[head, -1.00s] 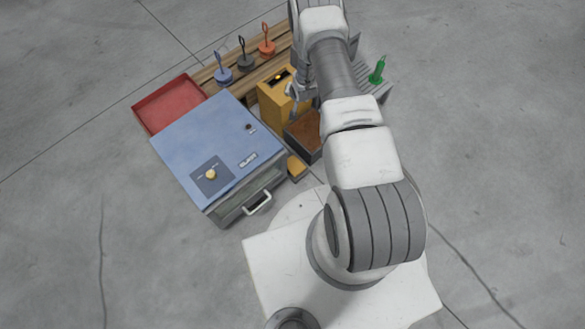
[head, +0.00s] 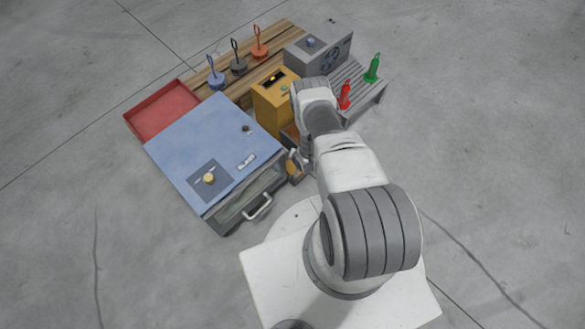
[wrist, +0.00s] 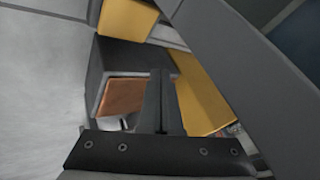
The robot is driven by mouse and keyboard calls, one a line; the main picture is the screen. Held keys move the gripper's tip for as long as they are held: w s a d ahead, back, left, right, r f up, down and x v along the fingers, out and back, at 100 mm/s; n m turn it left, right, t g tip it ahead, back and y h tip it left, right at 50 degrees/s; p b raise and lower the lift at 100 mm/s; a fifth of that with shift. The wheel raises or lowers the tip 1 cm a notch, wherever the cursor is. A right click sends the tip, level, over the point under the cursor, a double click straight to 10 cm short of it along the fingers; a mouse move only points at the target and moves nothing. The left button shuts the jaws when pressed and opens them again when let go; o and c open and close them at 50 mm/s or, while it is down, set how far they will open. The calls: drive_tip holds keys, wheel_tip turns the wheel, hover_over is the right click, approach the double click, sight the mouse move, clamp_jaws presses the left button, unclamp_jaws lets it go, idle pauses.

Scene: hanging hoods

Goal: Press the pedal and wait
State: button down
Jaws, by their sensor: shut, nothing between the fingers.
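In the wrist view the fingers (wrist: 160,82) are shut together and empty.
The blue-topped cabinet (head: 222,145) with a front handle stands at left, with a red tray (head: 163,108) behind it. A grey box (head: 318,50) and ribbed stand (head: 360,88) are behind.

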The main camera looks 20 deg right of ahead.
drive_tip(key=b, duration=0.5)
approach(290, 162)
drive_tip(key=shift+w+f, duration=0.25)
drive_tip(key=shift+w, duration=0.35)
drive_tip(key=shift+w+f, duration=0.25)
drive_tip(key=shift+w, duration=0.3)
drive_tip(key=shift+d+f, duration=0.1)
drive_tip(key=shift+f, duration=1.2)
idle(0.4)
drive_tip(key=shift+r+p, duration=2.1)
drive_tip(key=shift+r, duration=0.4)
drive_tip(key=shift+r, duration=0.1)
